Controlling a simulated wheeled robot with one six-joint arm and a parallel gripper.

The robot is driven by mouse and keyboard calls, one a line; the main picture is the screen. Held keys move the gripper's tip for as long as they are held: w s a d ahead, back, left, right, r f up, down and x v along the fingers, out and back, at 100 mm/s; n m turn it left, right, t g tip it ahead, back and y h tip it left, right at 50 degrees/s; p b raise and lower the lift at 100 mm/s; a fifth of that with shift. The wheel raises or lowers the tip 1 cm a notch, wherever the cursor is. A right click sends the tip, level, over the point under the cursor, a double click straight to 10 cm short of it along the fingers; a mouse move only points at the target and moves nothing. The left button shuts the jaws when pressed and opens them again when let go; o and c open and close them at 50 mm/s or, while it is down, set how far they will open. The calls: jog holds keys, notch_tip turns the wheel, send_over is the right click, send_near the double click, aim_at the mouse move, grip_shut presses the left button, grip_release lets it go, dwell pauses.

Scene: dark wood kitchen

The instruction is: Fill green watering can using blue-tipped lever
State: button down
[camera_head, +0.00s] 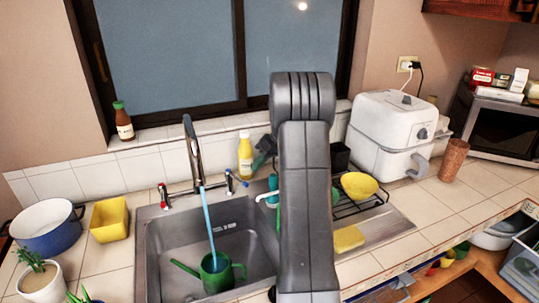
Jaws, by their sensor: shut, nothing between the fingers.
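The green watering can (216,272) stands upright in the sink, its spout pointing left. A blue stream of water (208,226) runs from the tall metal faucet (192,150) down into the can's open top. The blue-tipped lever (229,181) is right of the faucet base. A red-tipped lever (164,196) is to its left. My gripper (257,164) seems to be the small dark shape right of the blue-tipped lever, behind my arm, shut and empty. It looks apart from the lever, and my arm hides much of it.
A yellow bottle (245,157) stands behind the blue-tipped lever. A soap dispenser (273,184), a dish rack with a yellow bowl (359,186) and a yellow sponge (348,239) are right of the sink (153,258). A yellow container (109,220) and blue pot (48,229) stand left.

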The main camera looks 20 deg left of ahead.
aim_at(244, 182)
jog(key=x, duration=0.4)
jog(key=shift+a+f+p, duration=0.15)
jog(key=shift+f+p, duration=0.1)
jog(key=shift+p, duration=0.1)
jog(key=s+b, duration=0.1)
jog(key=b, duration=0.1)
jog(key=s+a+m+t+b, duration=0.1)
jog(key=s+b, duration=0.1)
jog(key=shift+s+a+m+b, duration=0.15)
jog(key=shift+m+b, duration=0.15)
jog(key=shift+b, duration=0.1)
jog(key=b+v, duration=0.1)
jog(key=v, duration=1.3)
jog(key=shift+f, duration=0.2)
